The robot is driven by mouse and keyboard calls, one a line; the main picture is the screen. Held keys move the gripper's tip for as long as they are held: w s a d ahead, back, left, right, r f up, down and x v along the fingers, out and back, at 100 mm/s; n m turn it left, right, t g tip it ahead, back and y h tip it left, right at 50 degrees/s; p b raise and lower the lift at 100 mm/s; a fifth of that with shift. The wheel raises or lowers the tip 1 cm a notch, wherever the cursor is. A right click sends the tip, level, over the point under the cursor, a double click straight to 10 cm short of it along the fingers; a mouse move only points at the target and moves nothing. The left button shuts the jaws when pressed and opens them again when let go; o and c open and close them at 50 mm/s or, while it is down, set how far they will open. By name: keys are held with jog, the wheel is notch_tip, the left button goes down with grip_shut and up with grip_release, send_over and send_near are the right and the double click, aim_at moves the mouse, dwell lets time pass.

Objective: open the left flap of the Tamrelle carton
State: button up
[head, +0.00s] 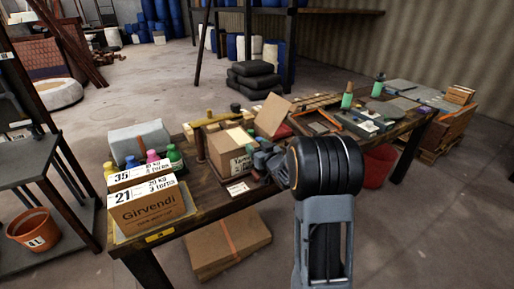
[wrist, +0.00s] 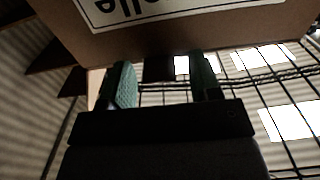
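The Tamrelle carton (head: 222,158) is a brown box on the workbench, its label partly hidden by my gripper. My gripper (head: 262,161) is at the carton's front right. In the wrist view the carton (wrist: 210,22) fills the top with its label upside down. My gripper (wrist: 163,82) shows two green-padded fingers apart, with no carton part clearly between them. Contact with the carton cannot be told.
Girvendi boxes (head: 148,209) and several coloured bottles (head: 153,161) stand left of the carton. A wooden T-shaped piece (head: 207,121) rises behind its left side. Trays and tools crowd the bench (head: 215,203) to the right. Flat cardboard (head: 228,246) lies below.

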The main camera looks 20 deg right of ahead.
grip_shut()
dwell(0.3)
jog(key=shift+r, duration=0.1)
